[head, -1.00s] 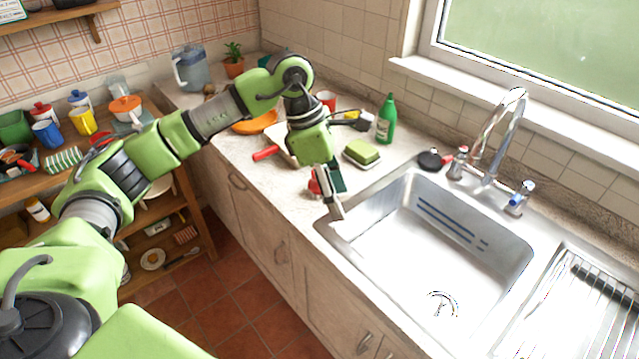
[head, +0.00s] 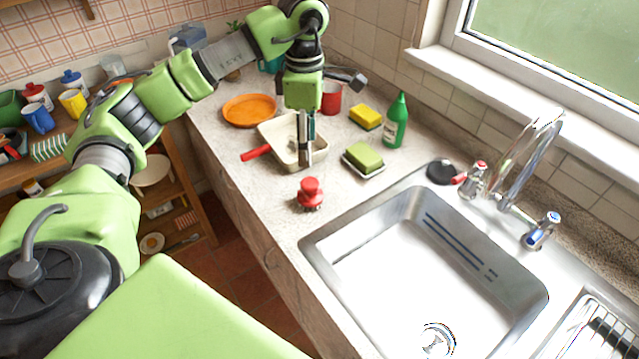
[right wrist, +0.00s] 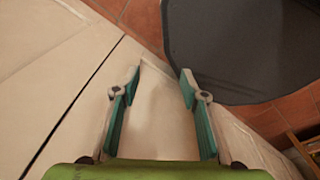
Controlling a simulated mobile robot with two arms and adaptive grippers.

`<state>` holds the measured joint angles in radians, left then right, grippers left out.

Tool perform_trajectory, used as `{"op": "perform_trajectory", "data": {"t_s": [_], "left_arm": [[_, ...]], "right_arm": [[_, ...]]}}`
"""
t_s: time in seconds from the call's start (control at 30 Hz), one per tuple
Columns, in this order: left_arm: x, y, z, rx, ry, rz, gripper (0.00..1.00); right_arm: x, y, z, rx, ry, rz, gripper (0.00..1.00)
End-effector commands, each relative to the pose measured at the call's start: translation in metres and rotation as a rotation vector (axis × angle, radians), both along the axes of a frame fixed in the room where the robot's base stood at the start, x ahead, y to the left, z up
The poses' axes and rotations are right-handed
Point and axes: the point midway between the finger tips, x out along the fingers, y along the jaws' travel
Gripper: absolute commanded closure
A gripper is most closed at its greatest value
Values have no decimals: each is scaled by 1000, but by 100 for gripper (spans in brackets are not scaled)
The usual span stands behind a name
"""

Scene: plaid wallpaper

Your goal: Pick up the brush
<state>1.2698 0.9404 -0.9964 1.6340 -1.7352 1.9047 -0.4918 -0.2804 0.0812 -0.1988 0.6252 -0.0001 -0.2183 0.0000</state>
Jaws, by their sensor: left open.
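The brush (head: 310,194), with a red knob handle and short bristles underneath, stands upright on the counter near the sink's left corner in the head view. My left gripper (head: 306,160) points down, open, over the cream pan (head: 270,130), behind the brush in the picture. It is apart from the brush. Its two fingers overlap in this view, so the gap between them is hard to see. In the right wrist view my right gripper (right wrist: 159,78) is open and empty, in front of pale cabinet panels. The brush does not show there.
The pan's red handle points left. A green sponge on a dish (head: 364,160), a green bottle (head: 396,122), a yellow sponge (head: 366,117), a red mug (head: 331,98) and an orange plate (head: 249,110) stand around. The sink (head: 420,270) lies right of the brush.

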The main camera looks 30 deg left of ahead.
Motion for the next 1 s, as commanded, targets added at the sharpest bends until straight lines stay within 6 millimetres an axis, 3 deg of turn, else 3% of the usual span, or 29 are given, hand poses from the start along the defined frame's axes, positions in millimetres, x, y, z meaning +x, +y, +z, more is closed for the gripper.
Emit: {"op": "perform_trajectory", "data": {"t_s": [0.4, 0.57, 0.77, 1.0], "left_arm": [[-1, 0, -71, 0, 4, -1, 49], [-1, -1, -80, 0, 2, -1, 49], [2, -3, -104, 0, 5, -1, 49], [3, -3, -130, 0, 1, -1, 49]], "right_arm": [[-37, -1, 18, -3, 51, 0, 60], [-30, -1, 22, -3, 41, 1, 60], [-11, 1, 44, 1, 14, 1, 60], [-14, 1, 49, 1, 18, 1, 60]]}}
